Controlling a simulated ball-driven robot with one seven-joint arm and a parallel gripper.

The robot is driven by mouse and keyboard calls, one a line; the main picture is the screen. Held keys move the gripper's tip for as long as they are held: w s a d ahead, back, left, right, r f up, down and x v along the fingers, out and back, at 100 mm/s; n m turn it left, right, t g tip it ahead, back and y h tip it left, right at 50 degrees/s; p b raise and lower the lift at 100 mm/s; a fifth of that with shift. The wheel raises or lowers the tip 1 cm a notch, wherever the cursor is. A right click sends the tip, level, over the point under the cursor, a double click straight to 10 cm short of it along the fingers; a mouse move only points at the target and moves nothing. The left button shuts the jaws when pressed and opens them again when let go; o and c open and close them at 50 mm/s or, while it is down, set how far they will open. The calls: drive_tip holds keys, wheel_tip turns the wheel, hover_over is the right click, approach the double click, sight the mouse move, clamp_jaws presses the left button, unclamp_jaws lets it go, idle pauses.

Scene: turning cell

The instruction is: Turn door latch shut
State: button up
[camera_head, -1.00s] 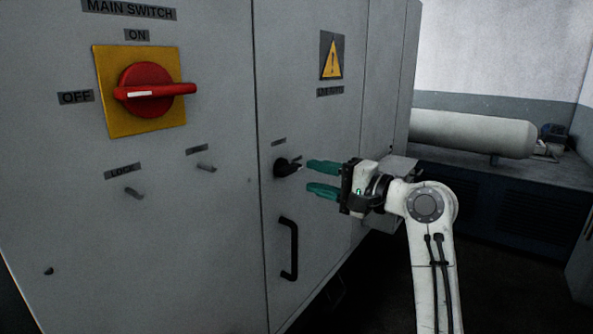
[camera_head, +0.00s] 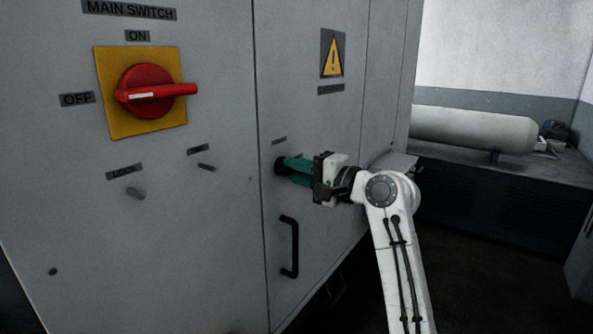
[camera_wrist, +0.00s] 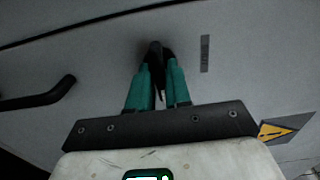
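The door latch (camera_head: 281,165) is a small black turn handle on the grey cabinet door, under a small label. My gripper (camera_head: 288,171) is at the latch, with its teal fingers drawn close together around it and largely hiding it in the head view. In the wrist view, the black latch (camera_wrist: 155,49) shows between the fingertips of my gripper (camera_wrist: 156,68), which close on it from both sides. The exact angle of the latch handle is hard to tell.
A black door handle (camera_head: 290,247) is below the latch and also shows in the wrist view (camera_wrist: 40,95). The red main switch (camera_head: 150,91) is at upper left, above two small grey knobs. A warning sign (camera_head: 332,54) is above my gripper. A white cylinder (camera_head: 470,130) lies behind.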

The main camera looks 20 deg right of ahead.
clamp_jaws()
drive_tip(key=shift+n, duration=0.3)
drive_tip(key=n+b, duration=0.2)
drive_tip(key=n, duration=0.1)
drive_tip(key=shift+f, duration=0.15)
drive_tip(key=n+b, duration=0.2)
drive_tip(key=n, duration=0.3)
drive_tip(key=n+b, duration=0.3)
drive_tip(key=n, duration=0.2)
drive_tip(key=shift+n+b, duration=1.3)
drive_tip(key=shift+n, duration=0.8)
